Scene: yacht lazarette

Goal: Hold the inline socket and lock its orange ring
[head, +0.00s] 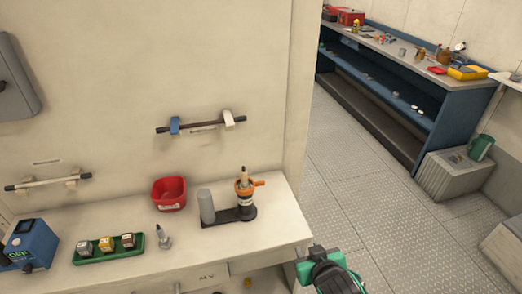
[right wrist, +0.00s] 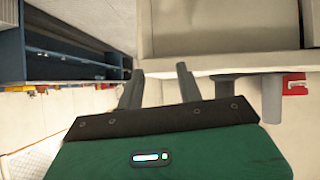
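The inline socket (head: 244,207) stands upright on a dark base on the pale counter, with its orange ring (head: 249,184) around the upper part. The ring's tab points right, and a dark, narrow piece rises from its middle. A grey cylinder (head: 206,206) stands on the same base, to the left. My right gripper (head: 316,254) is at the counter's front right corner, apart from the socket. In the right wrist view its two fingers (right wrist: 160,72) are spread with nothing between them. The orange ring cannot be made out there. My left gripper is out of view.
A red bin (head: 169,193), a small grey fitting (head: 164,238), a green tray (head: 108,249) with small blocks and a blue device (head: 30,246) stand on the counter. A rail (head: 201,123) is on the wall. Open floor (head: 350,170) lies to the right, before a blue workbench (head: 440,135).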

